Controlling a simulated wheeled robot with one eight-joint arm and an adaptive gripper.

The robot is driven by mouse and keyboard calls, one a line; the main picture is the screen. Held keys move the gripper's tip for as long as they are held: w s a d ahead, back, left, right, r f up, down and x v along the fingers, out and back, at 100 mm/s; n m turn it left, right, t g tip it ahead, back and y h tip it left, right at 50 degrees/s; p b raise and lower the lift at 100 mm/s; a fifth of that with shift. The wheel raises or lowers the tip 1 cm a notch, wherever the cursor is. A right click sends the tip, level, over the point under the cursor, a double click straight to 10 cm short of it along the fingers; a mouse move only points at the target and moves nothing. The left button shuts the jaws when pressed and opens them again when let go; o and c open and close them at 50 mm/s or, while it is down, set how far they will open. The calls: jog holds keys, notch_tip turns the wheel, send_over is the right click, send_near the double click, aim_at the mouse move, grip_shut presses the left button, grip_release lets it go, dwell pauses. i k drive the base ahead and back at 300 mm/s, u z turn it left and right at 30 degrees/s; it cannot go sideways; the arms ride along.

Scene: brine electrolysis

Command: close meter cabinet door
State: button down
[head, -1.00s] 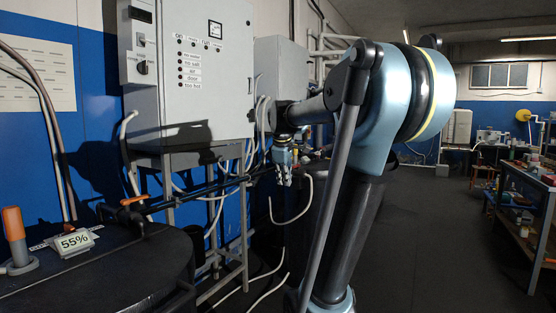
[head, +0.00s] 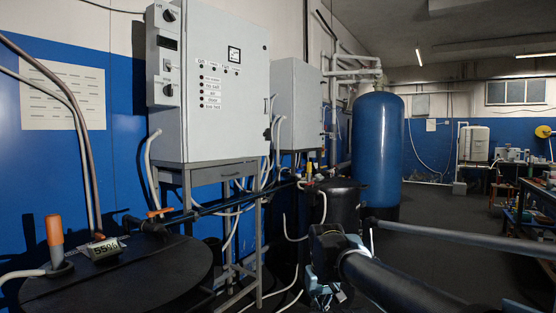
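A large light-grey cabinet (head: 195,128) with a small meter window (head: 234,54) and rows of labelled indicators stands on a metal frame at centre left. Its front panel looks flush with the box, with a handle or latch by its right edge. A smaller grey cabinet (head: 297,103) hangs behind it to the right; its front looks flat too. The frame does not settle which is the meter cabinet. My gripper (head: 329,298) is low at the bottom centre, right of and below both cabinets, touching neither. Its fingers are dark, small and partly cut off, so their opening is unclear.
A black round tank (head: 150,270) with a 55% display (head: 103,248) and an orange-capped fitting (head: 54,230) fills the lower left. A blue tank (head: 377,150) stands behind a black vessel (head: 337,203). Hoses hang below the cabinets. Open floor lies at right, before cluttered benches.

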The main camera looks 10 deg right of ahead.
aim_at(225, 60)
jog(key=k, duration=1.1)
jog(key=z, duration=0.45)
jog(key=i, duration=0.55)
jog(key=z, duration=0.55)
jog(key=i, duration=1.1)
jog(key=u, duration=0.55)
jog(key=i, duration=0.6)
jog(key=u, duration=0.4)
